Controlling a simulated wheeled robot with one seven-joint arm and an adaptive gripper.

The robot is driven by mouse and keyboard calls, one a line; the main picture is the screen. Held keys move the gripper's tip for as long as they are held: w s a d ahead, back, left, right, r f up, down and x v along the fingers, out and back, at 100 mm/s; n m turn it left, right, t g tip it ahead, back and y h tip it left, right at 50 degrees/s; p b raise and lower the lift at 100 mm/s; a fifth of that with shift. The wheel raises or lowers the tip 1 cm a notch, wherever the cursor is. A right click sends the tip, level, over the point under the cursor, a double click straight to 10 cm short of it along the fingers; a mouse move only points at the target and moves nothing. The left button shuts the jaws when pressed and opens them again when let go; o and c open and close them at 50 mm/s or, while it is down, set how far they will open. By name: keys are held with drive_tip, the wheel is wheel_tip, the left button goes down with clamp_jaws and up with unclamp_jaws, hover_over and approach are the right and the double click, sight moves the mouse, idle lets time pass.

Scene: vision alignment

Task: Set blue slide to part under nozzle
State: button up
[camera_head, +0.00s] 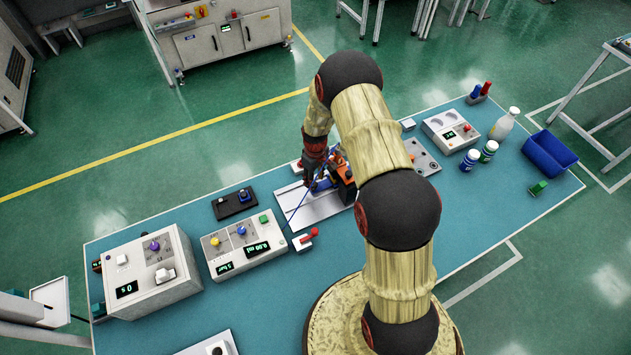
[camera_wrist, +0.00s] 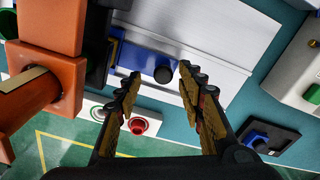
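The blue slide (camera_wrist: 130,58) with a round black knob (camera_wrist: 164,75) sits on a pale metal plate (camera_wrist: 205,70) in the wrist view. My gripper (camera_wrist: 160,71) is open, its two fingertips on either side of the knob in the picture; I cannot tell whether they touch it. An orange fixture (camera_wrist: 45,60) with a cylinder stands left of the slide. In the head view, my gripper (camera_head: 314,168) is over the plate (camera_head: 318,207), beside the orange fixture (camera_head: 345,178). The slide is a small blue patch (camera_head: 322,185) there, partly hidden. I cannot make out a part under the nozzle.
A red button (camera_wrist: 138,126) lies below the slide in the wrist view. In the head view, control boxes (camera_head: 240,243) stand left of the plate. Bottles (camera_head: 503,124) and a blue bin (camera_head: 549,154) stand right. My arm hides the table's middle.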

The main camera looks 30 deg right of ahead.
wheel_tip(320, 180, up, 10)
drive_tip(key=shift+r, duration=0.25)
idle(0.6)
